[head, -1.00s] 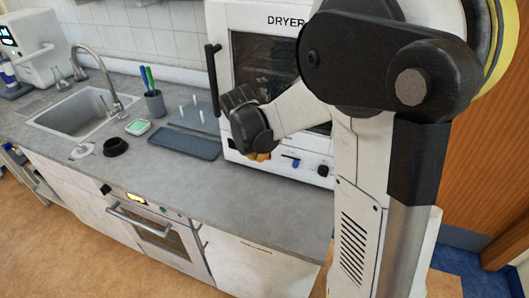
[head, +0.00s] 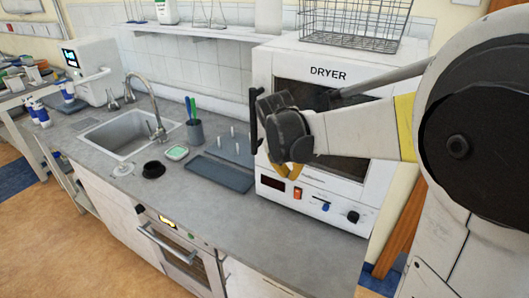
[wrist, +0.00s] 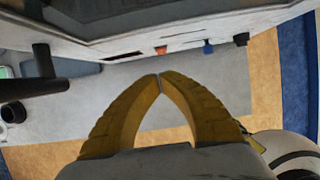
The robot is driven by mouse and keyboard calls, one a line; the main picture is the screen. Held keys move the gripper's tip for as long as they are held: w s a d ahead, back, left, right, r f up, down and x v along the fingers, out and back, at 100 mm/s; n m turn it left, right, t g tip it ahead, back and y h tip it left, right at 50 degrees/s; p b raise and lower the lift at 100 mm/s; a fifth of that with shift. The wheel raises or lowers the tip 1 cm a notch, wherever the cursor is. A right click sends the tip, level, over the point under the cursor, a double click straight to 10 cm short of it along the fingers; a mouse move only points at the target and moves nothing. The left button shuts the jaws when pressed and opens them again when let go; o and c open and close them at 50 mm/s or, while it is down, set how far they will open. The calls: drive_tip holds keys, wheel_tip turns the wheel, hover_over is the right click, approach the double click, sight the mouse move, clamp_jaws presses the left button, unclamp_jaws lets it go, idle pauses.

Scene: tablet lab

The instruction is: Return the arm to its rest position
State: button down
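My gripper (head: 290,168) shows in the head view in front of the dryer's lower left front, beside its black door handle (head: 256,115). In the wrist view, the gripper's two yellow fingers (wrist: 160,77) meet at their tips with nothing between them. My arm reaches in from the right of the head view, across the dryer's front. Part of the dryer door and window is hidden behind it.
The white dryer (head: 285,65) stands on the grey worktop (head: 225,212), with a wire basket (head: 350,22) above. A sink (head: 112,132), pen cup (head: 195,132), dark tray (head: 220,173) and black round piece (head: 153,170) lie left. An oven (head: 170,250) is below.

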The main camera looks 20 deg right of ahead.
drive_tip(key=s+a+f+m+t+y+b, duration=0.1)
drive_tip(key=s+a+m+b, duration=0.3)
drive_tip(key=s+m, duration=0.5)
drive_tip(key=s+a+f+m+t+y+b, duration=0.2)
drive_tip(key=s+a+m, duration=0.5)
drive_tip(key=m, duration=0.9)
drive_tip(key=shift+s+a+f+m+t+b, duration=0.3)
drive_tip(key=shift+s+f+t+b, duration=0.55)
drive_tip(key=shift+b, duration=0.15)
drive_tip(key=shift+d, duration=0.1)
